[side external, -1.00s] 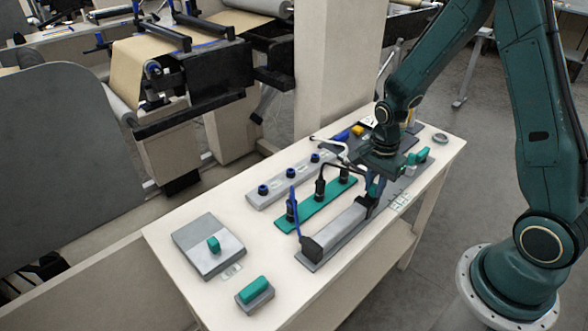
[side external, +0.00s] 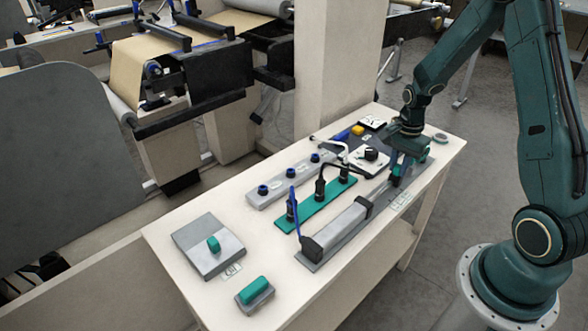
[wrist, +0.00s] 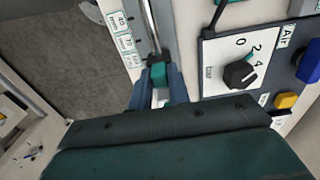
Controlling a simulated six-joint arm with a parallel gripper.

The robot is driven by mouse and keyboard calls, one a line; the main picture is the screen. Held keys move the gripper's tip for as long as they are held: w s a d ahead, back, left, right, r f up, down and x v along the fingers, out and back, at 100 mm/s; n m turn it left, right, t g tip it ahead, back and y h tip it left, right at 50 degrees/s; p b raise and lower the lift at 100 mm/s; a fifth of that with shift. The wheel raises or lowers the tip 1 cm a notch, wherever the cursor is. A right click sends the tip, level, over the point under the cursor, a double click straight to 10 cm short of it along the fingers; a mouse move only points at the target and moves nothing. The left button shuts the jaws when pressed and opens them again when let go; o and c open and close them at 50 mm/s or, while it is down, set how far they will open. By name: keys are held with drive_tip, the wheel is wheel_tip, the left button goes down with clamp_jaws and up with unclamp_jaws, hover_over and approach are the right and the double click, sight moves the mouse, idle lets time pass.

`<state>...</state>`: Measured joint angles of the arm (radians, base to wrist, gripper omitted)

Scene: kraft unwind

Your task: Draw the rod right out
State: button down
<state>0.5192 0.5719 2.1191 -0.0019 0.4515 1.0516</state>
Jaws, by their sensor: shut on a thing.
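The grey cylinder body (side external: 338,228) lies along the front of the table in the side view, with a dark collar at its right end. My gripper (side external: 397,172) is beyond that collar, low over the grey base strip. In the wrist view, my gripper (wrist: 160,92) is shut on a teal rod end (wrist: 159,74), with one blue-grey finger on each side. A thin silvery rod (wrist: 151,25) runs from this end up toward the top edge of the wrist view. The cylinder is outside the wrist view.
A white dial panel (wrist: 238,65) with a black knob stands close to the gripper's right in the wrist view. A teal strip (side external: 318,203) with black fittings lies beside the cylinder. A grey box (side external: 208,246) and teal-topped block (side external: 254,292) sit at the left.

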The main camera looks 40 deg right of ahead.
drive_tip(key=shift+d, duration=2.65)
drive_tip(key=c, duration=1.5)
unclamp_jaws()
drive_tip(key=shift+d, duration=0.1)
drive_tip(key=shift+o, duration=0.9)
drive_tip(key=shift+a+r, duration=0.1)
drive_tip(key=shift+a, duration=0.1)
wheel_tip(320, 180, up, 14)
